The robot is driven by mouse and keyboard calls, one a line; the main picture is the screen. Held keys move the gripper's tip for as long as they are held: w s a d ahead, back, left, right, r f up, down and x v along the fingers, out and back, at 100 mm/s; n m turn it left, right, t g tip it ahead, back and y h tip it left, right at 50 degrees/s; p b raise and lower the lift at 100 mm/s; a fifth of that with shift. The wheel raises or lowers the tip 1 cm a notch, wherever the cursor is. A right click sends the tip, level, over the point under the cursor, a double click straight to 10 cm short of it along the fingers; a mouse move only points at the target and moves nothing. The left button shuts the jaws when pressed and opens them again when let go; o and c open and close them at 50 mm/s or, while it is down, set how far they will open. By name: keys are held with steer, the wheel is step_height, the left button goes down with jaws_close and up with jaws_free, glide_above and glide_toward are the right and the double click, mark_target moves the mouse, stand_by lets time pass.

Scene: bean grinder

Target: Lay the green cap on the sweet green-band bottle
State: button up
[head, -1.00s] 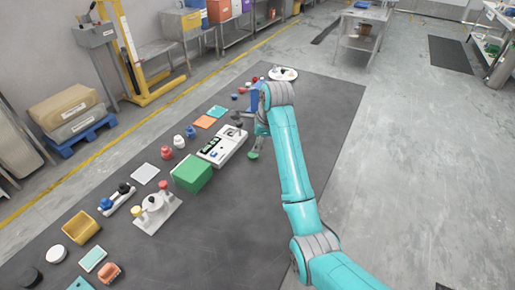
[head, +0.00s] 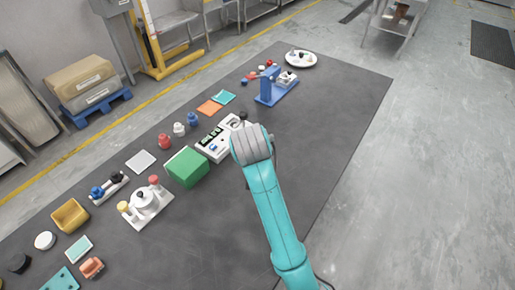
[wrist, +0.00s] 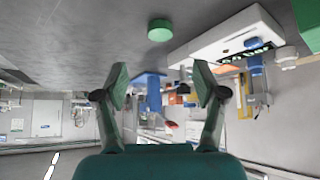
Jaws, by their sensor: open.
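The green cap (wrist: 160,30) shows in the wrist view as a round green disc on the dark table surface, above and beyond my fingertips in the picture. My gripper (wrist: 161,84) is open and empty, with a green pad on each finger, and it is apart from the cap. In the head view my own arm and wrist hide the gripper and the cap. I cannot pick out the sweet green-band bottle for sure in either view.
A white device with a dark display (head: 215,142) and a green box (head: 187,167) stand left of my wrist. Red (head: 165,141), white (head: 179,129) and blue (head: 193,119) small items stand behind. A blue stand (head: 269,89) is further back. The table's right side is clear.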

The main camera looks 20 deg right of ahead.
steer(key=x, duration=1)
steer(key=shift+s, duration=0.1)
steer(key=c, duration=0.8)
